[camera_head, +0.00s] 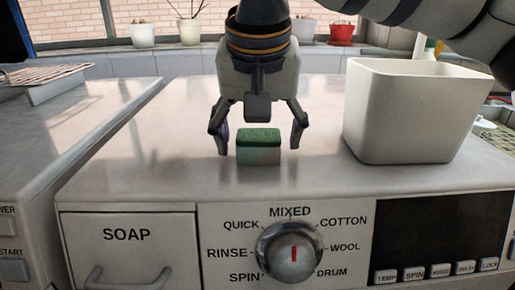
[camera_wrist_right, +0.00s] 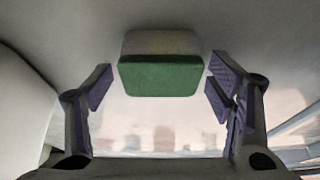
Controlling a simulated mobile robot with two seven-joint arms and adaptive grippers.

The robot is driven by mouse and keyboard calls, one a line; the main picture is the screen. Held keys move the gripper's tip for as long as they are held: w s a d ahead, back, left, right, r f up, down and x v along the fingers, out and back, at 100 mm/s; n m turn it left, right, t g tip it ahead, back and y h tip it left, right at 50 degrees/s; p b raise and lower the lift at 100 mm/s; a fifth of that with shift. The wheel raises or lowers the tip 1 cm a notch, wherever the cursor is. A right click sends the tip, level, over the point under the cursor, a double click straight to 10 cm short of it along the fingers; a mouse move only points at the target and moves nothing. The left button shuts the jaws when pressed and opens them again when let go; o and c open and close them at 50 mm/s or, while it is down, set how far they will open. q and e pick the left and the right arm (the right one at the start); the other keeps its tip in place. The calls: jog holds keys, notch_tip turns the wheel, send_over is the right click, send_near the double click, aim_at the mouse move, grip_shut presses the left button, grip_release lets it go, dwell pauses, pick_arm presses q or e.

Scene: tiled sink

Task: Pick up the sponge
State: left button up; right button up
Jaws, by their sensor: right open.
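The sponge (camera_head: 258,147) is a small block with a green top and a paler lower part. It sits on top of the white washing machine, near its front edge. My right gripper (camera_head: 258,142) points down from above with its fingers apart, one on each side of the sponge. In the right wrist view the sponge (camera_wrist_right: 160,68) lies between and slightly beyond the open purple-padded fingertips (camera_wrist_right: 160,85). Gaps show on both sides, so the fingers do not touch it there. My left gripper is not in view.
A white open bin (camera_head: 415,112) stands close to the right of my gripper. The machine's top (camera_head: 130,130) is clear to the left. A wire rack (camera_head: 45,76) lies at the far left. Potted plants (camera_head: 190,30) stand on the windowsill behind.

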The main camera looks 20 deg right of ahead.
aim_at(257, 129)
jog(key=c, duration=0.9)
jog(key=shift+c, duration=0.2)
jog(key=shift+r, duration=0.1)
